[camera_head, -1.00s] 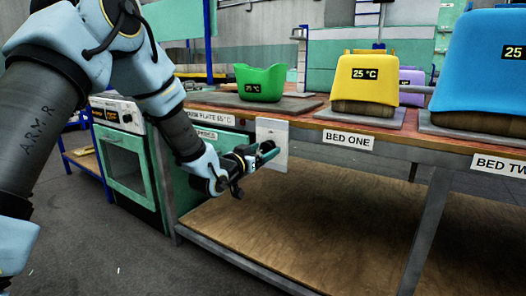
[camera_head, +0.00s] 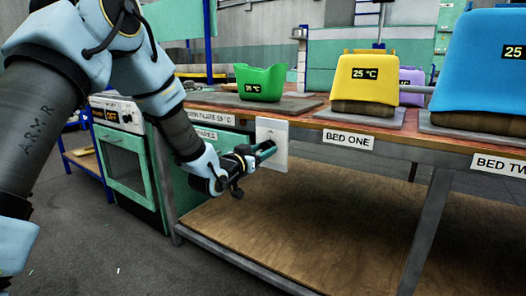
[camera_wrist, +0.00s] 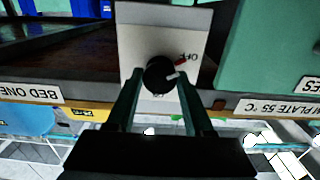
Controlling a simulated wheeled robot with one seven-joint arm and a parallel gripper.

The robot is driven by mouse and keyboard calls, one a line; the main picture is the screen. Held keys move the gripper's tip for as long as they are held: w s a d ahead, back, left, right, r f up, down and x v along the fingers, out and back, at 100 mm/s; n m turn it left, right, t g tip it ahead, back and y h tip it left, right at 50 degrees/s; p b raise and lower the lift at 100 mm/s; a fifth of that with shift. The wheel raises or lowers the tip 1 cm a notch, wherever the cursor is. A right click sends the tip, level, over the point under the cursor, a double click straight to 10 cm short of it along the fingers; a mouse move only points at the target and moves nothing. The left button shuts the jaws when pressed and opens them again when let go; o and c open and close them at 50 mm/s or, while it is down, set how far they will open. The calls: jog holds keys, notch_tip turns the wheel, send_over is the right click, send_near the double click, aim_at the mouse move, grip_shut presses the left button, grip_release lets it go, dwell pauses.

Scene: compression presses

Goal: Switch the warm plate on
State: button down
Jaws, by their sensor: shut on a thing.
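A pale switch plate (camera_head: 282,137) is fixed at the front edge of the bench, and it also shows in the wrist view (camera_wrist: 135,30). It carries a round black knob (camera_wrist: 158,76) with a white pointer mark, a red mark beside it, and the word OFF, seen upside down. My gripper (camera_head: 264,149) reaches the switch plate from the left. In the wrist view its two fingers (camera_wrist: 157,82) are shut on the knob, one on each side. The warm plate (camera_head: 300,105) is a dark flat slab on the bench under a green bin (camera_head: 263,83) reading 25 °C.
A WARM PLATE 55 °C label (camera_head: 210,117) is on the bench edge. A teal oven (camera_head: 128,165) stands left. A yellow press cover (camera_head: 365,80) and a blue one (camera_head: 485,65) stand on the bench to the right. The lower wooden shelf (camera_head: 310,215) is empty.

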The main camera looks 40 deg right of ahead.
jog(key=shift+f+m+b, duration=0.1)
jog(key=shift+m+b, duration=0.2)
jog(key=shift+b, duration=0.05)
jog(key=shift+m+b, duration=11.45)
jog(key=shift+m, duration=0.05)
jog(key=shift+c, duration=1.5)
grip_release()
